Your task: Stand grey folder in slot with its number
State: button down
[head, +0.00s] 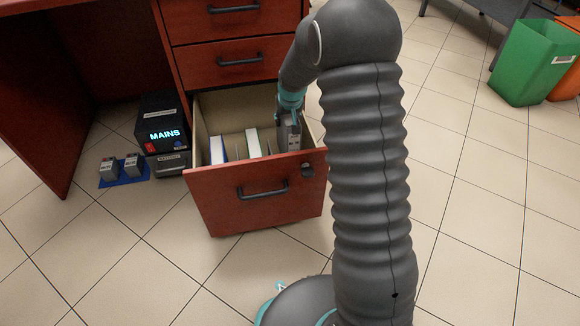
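The grey folder (291,138) is upright at the right end of the open bottom drawer (230,197). Its lower part is hidden behind the drawer front, so I cannot tell whether it rests on the drawer floor. My gripper (289,116) reaches down from above and appears shut on the folder's top edge. The fingers are small and partly hidden by my arm. A white folder with a blue side (217,150) and a white folder with a green side (253,143) stand further left in the drawer. Thin dividers show between them. Slot numbers are not readable.
Shut drawers (232,62) are above the open one. A black box marked MAINS (162,115) stands left of the drawer. Two small grey blocks (109,170) sit on a blue mat (130,181). A green bin (530,62) is at the far right. Tiled floor is clear in front.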

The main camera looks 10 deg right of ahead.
jog(key=shift+d+f+b, duration=0.2)
jog(key=shift+f+b, duration=0.1)
jog(key=shift+f, duration=1.8)
jog(key=shift+d+f+b, duration=0.15)
jog(key=shift+f+b, duration=0.1)
jog(key=shift+f, duration=1.8)
